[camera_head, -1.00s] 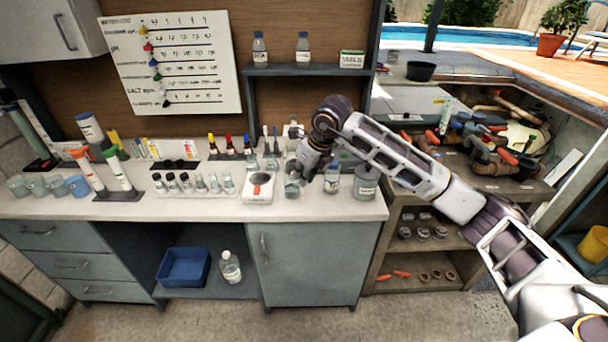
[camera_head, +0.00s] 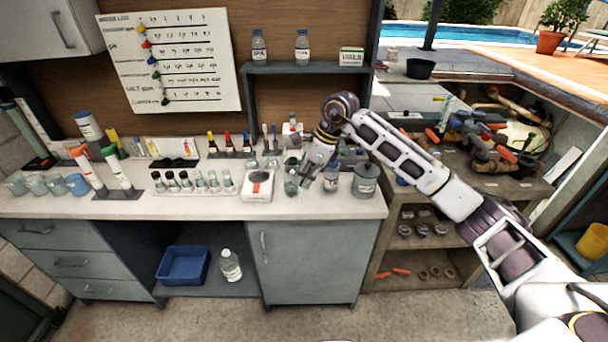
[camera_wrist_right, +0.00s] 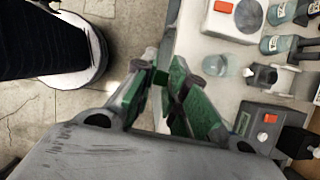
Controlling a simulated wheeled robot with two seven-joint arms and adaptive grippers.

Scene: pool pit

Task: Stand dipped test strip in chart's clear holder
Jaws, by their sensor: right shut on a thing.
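My right gripper (camera_head: 303,184) is over the front right of the counter, close to a small clear beaker (camera_head: 290,187). In the right wrist view its green-padded fingers (camera_wrist_right: 163,78) are closed on a narrow pale thing, taken as the test strip, which the fingers mostly hide. The clear beaker (camera_wrist_right: 228,65) stands apart from the fingertips there, to their right. A small white card with coloured patches on a dark base, perhaps the chart (camera_head: 178,149), stands at the counter's back, left of the gripper. Its clear holder cannot be made out. My left gripper is not in view.
A white device with an orange mark (camera_head: 258,186) sits just left of the gripper. Bottles (camera_head: 331,180) and a grey jar (camera_head: 365,180) stand to its right. The counter's front strip is clear.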

